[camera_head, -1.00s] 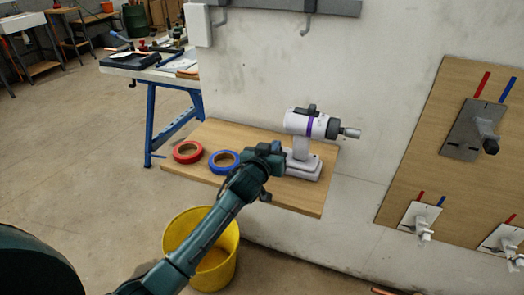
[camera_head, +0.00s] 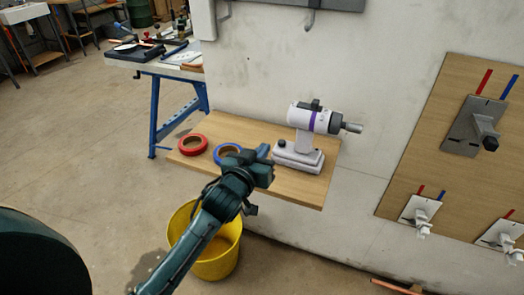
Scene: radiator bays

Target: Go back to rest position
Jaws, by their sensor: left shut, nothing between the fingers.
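My left arm reaches up from the bottom of the head view. Its gripper (camera_head: 264,163) is shut and empty, in front of the wooden shelf (camera_head: 302,191) and just left of the drill's base. A white and purple drill (camera_head: 304,118) stands upright on the shelf, its chuck pointing right. A red tape roll (camera_head: 193,138) and a blue tape roll (camera_head: 219,155) lie to the left on the shelf. The gripper and wrist partly overlap the front of the shelf in the picture. My right gripper is not in view.
A yellow bucket (camera_head: 223,262) stands on the floor below the shelf, partly behind my arm. A wooden wall board (camera_head: 443,150) with metal valve brackets is at the right. A blue-legged workbench (camera_head: 165,70) stands at the back left. The floor at left is open.

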